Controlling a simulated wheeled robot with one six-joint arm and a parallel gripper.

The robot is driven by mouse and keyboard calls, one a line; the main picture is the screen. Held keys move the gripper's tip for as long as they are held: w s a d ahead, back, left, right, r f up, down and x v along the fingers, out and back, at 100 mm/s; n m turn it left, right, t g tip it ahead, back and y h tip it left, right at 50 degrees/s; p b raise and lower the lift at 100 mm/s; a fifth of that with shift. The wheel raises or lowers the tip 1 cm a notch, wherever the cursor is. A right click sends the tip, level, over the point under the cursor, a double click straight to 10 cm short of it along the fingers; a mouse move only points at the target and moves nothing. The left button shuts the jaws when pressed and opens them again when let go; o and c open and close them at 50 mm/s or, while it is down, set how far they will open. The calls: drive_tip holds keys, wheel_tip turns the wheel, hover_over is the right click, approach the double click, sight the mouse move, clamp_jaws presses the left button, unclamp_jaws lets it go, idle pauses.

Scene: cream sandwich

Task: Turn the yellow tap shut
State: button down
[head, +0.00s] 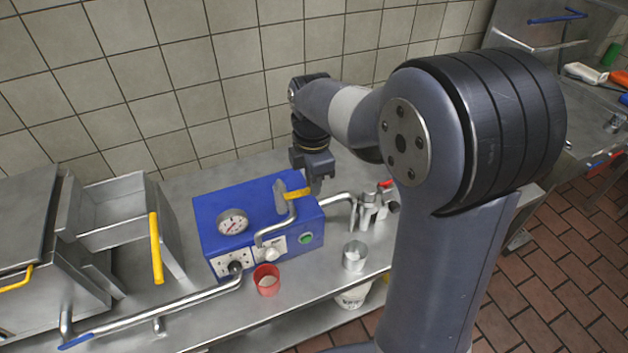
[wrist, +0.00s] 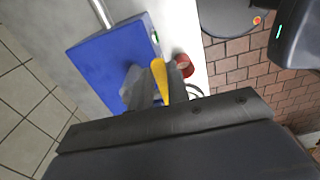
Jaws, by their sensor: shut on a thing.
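The yellow tap handle (head: 297,192) sits on top of a blue machine (head: 210,215) with a round gauge and a bent metal spout. My gripper (head: 318,182) is right at the handle, coming from above and the right. In the wrist view the yellow handle (wrist: 160,80) lies between the fingers of my gripper (wrist: 150,88), which are shut on it. The fingers partly hide the handle in the wrist view. The blue machine (wrist: 105,62) also shows there below the gripper.
A red cup (head: 266,281) and a metal cup (head: 354,257) stand in front of the machine. A metal pipe with a blue end (head: 150,317) runs along the counter's front. A metal basin with a yellow handle (head: 156,250) is at left. The tiled wall is behind.

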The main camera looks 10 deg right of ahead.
drive_tip(key=shift+w+n, duration=0.15)
drive_tip(key=shift+n, duration=0.15)
drive_tip(key=c, duration=1.4)
unclamp_jaws()
drive_tip(key=shift+o, duration=0.2)
drive_tip(key=shift+r, duration=0.1)
wheel_tip(320, 180, up, 11)
drive_tip(key=shift+f+b, duration=0.2)
drive_tip(key=shift+b, duration=0.1)
